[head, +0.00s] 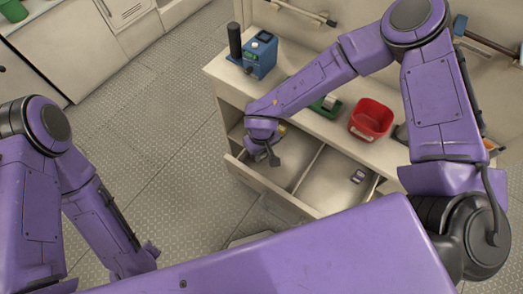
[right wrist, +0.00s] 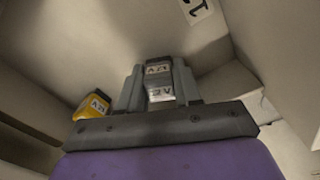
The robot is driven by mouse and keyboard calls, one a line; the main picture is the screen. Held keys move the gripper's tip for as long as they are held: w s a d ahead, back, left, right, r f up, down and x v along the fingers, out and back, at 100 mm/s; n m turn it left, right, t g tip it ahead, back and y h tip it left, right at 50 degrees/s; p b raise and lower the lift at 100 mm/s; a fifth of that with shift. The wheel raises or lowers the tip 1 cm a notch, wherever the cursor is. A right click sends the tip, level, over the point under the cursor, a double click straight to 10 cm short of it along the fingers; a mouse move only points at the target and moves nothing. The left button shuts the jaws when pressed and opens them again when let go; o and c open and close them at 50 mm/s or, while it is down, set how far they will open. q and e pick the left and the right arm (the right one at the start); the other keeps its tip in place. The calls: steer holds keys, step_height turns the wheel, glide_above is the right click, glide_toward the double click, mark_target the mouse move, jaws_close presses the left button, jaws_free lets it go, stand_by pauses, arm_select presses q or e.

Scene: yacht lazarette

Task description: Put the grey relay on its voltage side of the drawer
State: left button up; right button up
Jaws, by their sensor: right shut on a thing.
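The grey relay (right wrist: 158,82) is between the fingers of my right gripper (right wrist: 157,88) in the right wrist view, with upside-down lettering that looks like 12V. In the head view my right gripper (head: 268,153) is shut and reaches down into the left compartment of the open drawer (head: 273,186). The relay is hidden there. A white label (right wrist: 198,9) with dark characters, partly cut off, shows at the top of the wrist view. Whether the relay touches the drawer floor I cannot tell. My left arm shows at the left, but its gripper is hidden.
A yellow relay (right wrist: 95,104) lies beside the gripper in the same compartment. A divider (head: 309,171) splits the drawer. A small purple relay (head: 358,176) lies in the right compartment. A red bin (head: 371,120) and a blue device (head: 261,55) stand on the counter above.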

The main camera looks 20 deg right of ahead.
steer(key=o, duration=1)
steer(key=shift+f, duration=0.1)
step_height(320, 180, up, 12)
steer(key=shift+s+r, duration=0.1)
steer(key=shift+r, duration=0.05)
